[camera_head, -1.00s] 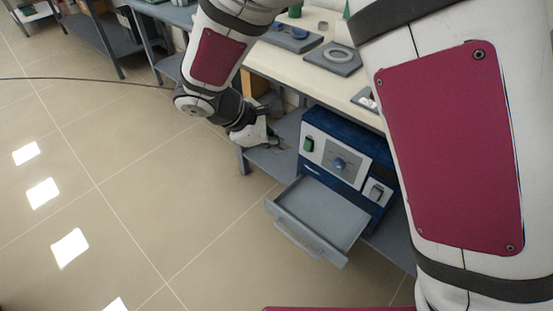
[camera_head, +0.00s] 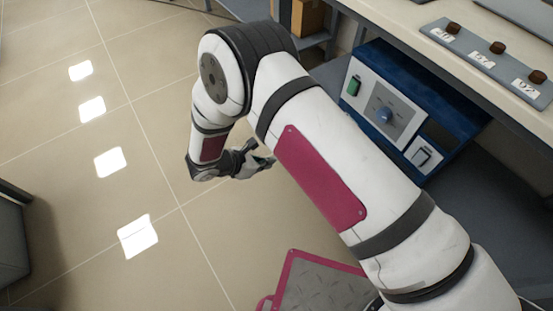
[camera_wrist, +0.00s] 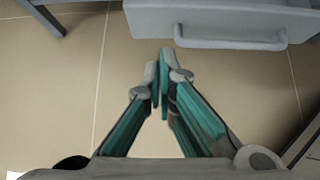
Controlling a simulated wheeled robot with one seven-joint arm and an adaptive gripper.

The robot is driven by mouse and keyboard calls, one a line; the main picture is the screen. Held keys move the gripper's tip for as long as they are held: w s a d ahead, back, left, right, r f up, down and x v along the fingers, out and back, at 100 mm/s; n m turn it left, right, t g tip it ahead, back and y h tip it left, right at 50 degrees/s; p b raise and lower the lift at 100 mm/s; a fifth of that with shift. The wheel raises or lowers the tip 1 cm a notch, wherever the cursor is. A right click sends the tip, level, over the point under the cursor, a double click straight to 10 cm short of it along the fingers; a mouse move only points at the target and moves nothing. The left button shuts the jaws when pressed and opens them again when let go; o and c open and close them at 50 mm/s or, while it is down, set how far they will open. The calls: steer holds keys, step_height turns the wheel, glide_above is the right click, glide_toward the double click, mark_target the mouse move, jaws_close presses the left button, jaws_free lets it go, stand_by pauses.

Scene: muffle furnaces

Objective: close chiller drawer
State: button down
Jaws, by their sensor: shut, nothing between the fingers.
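The chiller (camera_head: 345,65) is a blue box with a pale front panel, a green switch and a blue knob, in the head view at upper right. Its drawer is hidden behind my arm there. My gripper (camera_head: 268,163) is shut and empty. In the wrist view its fingertips (camera_wrist: 162,62) are just in front of the drawer front, left of the handle's middle.
A bench top (camera_head: 400,22) with several dark knobs on labelled plates is above the chiller. The grey lower shelf (camera_head: 480,185) extends to the right of it. A grey leg (camera_wrist: 45,15) shows at top left in the wrist view.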

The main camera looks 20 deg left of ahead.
steer(key=w+d+r+b+x, duration=0.1)
steer(key=r+b+x, duration=0.1)
steer(key=x, duration=0.9)
steer(key=shift+w+b, duration=0.25)
steer(key=shift+b, duration=0.55)
steer(key=shift+d+f, duration=0.1)
steer(key=shift+f, duration=0.05)
